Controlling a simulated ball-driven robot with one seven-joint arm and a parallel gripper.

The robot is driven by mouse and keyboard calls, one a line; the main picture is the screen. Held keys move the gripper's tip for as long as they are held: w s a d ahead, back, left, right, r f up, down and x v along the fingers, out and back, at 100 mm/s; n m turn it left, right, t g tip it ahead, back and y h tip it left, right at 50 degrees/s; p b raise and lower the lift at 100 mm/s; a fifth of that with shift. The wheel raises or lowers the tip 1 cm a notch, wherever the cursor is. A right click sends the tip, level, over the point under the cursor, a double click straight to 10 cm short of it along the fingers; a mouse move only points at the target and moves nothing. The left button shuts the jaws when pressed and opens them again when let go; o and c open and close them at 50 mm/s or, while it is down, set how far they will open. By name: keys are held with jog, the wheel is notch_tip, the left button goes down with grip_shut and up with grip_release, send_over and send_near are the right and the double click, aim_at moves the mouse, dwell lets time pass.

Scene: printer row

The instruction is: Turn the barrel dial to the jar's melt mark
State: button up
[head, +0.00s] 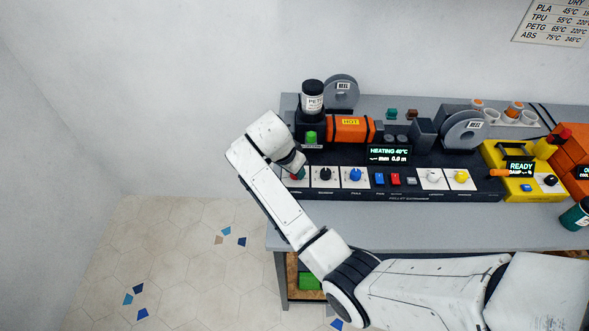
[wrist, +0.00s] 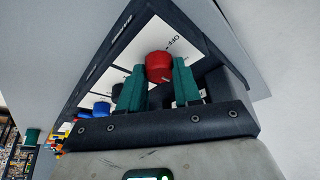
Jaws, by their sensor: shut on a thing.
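The red dial (wrist: 158,67) sits between the green fingers of my gripper (wrist: 158,85) in the wrist view, and the fingers are shut on it. A pale pointer line shows on the dial, and a mark like "OFF" is on the white plate beside it. In the head view my gripper (head: 297,172) is at the left end of the dark control panel, and mostly hides this dial. The jar (head: 312,99) with a black lid and a label starting "PET" stands upright behind the panel's left end. The display (head: 388,154) reads "HEATING 40°C".
Black (head: 325,174) and blue (head: 355,175) dials stand just right of my gripper. An orange barrel (head: 350,129) marked "HOT" lies behind them. A wall chart (head: 555,20) lists PLA, TPU, PETG and ABS temperatures. The bench front (head: 400,228) is clear beside my arm.

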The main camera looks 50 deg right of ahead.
jog(key=m+b, duration=0.1)
jog(key=m, duration=0.1)
jog(key=m+g, duration=0.1)
jog(key=m, duration=0.1)
jog(key=shift+w+f+g+b, duration=0.1)
jog(key=shift+w+g+b, duration=0.1)
jog(key=shift+g+b, duration=0.15)
jog(key=shift+m+g+y+b, duration=0.4)
jog(key=shift+m+b, duration=0.15)
jog(key=shift+m, duration=0.85)
jog(key=o, duration=1)
jog(key=shift+o, duration=0.2)
jog(key=p+v, duration=0.2)
jog(key=v, duration=0.9)
